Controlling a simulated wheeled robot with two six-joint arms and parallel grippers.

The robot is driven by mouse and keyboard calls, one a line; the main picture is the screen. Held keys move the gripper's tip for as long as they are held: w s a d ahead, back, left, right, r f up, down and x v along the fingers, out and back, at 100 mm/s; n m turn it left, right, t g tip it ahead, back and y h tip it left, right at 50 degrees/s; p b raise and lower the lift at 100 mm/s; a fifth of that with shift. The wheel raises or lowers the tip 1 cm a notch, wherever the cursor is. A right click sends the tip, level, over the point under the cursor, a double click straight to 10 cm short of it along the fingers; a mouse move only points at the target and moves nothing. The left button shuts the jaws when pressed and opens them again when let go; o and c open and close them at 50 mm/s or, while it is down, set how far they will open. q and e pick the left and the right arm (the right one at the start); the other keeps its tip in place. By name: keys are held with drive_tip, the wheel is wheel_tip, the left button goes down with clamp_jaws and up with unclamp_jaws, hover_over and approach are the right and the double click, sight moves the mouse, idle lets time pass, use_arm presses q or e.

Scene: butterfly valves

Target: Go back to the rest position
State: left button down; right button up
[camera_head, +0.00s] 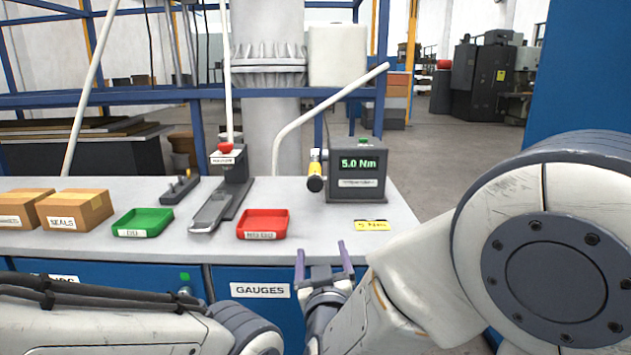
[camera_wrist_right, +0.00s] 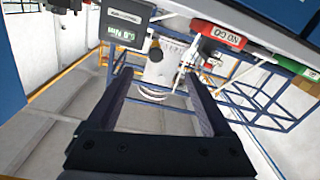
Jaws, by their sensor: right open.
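My right gripper (camera_head: 323,258) is open and empty, in front of the workbench's (camera_head: 330,235) front edge, with its two fingers apart and pointing up toward the bench. In the right wrist view my right gripper (camera_wrist_right: 162,85) shows both dark fingers spread with nothing between them. My left arm crosses the lower left of the head view, and its gripper is outside the picture.
The bench holds a torque gauge (camera_head: 356,176) reading 5.0 Nm, a red tray (camera_head: 263,224), a green tray (camera_head: 143,223), a press-like stand (camera_head: 229,187) and boxes (camera_head: 75,210). A yellow tag (camera_head: 371,226) lies near the front edge. Floor on the right is open.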

drive_tip(key=s+d+f+m+g, duration=0.1)
drive_tip(key=s+d+f+g, duration=0.2)
drive_tip(key=d+f+g, duration=0.4)
drive_tip(key=s+d+f+m+g, duration=0.1)
drive_tip(key=s+d+f+g, duration=0.3)
drive_tip(key=f, duration=0.4)
drive_tip(key=s+d+f+m+g+h, duration=0.1)
drive_tip(key=s+d+f+g, duration=0.25)
drive_tip(key=s+d, duration=0.35)
drive_tip(key=s+a+r+n+g+y, duration=0.1)
drive_tip(key=s+a+r+n+g, duration=0.2)
drive_tip(key=s+a, duration=0.4)
drive_tip(key=s+a+r+n, duration=0.3)
drive_tip(key=s+a+n, duration=0.1)
drive_tip(key=s+a, duration=0.3)
wheel_tip(320, 180, up, 18)
drive_tip(key=p, duration=1.8)
drive_tip(key=shift+s+a+r, duration=0.15)
drive_tip(key=shift+a+r, duration=0.1)
drive_tip(key=shift+g, duration=0.25)
